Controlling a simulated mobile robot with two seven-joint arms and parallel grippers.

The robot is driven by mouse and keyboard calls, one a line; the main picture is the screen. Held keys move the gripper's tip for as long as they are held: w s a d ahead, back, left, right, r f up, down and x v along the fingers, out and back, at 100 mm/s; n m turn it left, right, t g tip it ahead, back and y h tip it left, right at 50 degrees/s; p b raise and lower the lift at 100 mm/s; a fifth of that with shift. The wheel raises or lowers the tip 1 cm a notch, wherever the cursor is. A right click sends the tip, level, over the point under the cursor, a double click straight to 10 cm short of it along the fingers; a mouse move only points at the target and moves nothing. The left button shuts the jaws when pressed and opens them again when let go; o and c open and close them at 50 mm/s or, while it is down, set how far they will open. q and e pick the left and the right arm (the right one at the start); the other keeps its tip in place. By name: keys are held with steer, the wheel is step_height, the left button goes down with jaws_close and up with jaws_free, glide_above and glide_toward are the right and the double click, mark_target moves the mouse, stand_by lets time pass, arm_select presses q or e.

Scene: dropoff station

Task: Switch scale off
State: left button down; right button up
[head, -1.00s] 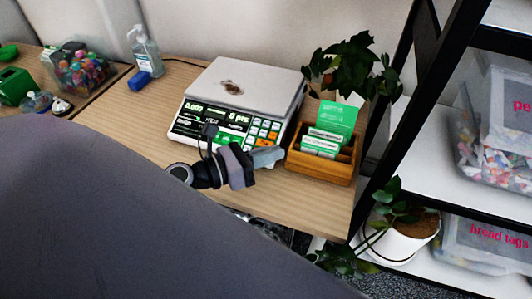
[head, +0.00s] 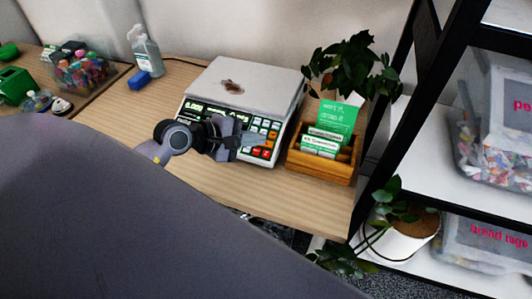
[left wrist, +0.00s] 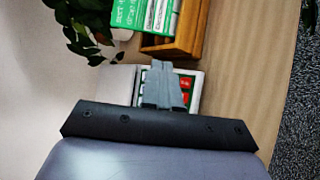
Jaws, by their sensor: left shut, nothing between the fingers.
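The scale (head: 236,85) stands on the wooden table, a white weighing plate on top and a sloped front panel with a lit display (head: 196,107) at its left and a keypad (head: 266,135) at its right. My left gripper (head: 252,139) is shut and empty in front of the keypad, hiding part of it. I cannot tell whether the fingertips touch a key. My right gripper is not in view.
A wooden card box (head: 325,165) with green and white cards stands right of the scale, close to my gripper; it also shows in the left wrist view (left wrist: 190,28). A plant (head: 352,65) is behind it. A sanitizer bottle (head: 146,52) and blue block (head: 139,81) stand left.

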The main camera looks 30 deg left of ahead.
mark_target(266, 154)
arm_select(q)
steer(key=w+f+b, duration=0.1)
steer(key=f+b, duration=0.1)
steer(key=w+f+b, duration=0.1)
steer(key=f+b, duration=0.1)
steer(key=f, duration=0.1)
steer(key=w+f+b, duration=0.1)
steer(key=f+b, duration=0.1)
steer(key=shift+a+f+b, duration=0.25)
steer(key=shift+a+b, duration=0.1)
steer(key=shift+w+f+b, duration=0.15)
steer(key=shift+f+b, duration=0.05)
steer(key=shift+b, duration=0.1)
stand_by(0.5)
stand_by(0.9)
steer(key=shift+w+f+b, duration=0.2)
steer(key=shift+f+b, duration=0.2)
steer(key=shift+b, duration=0.15)
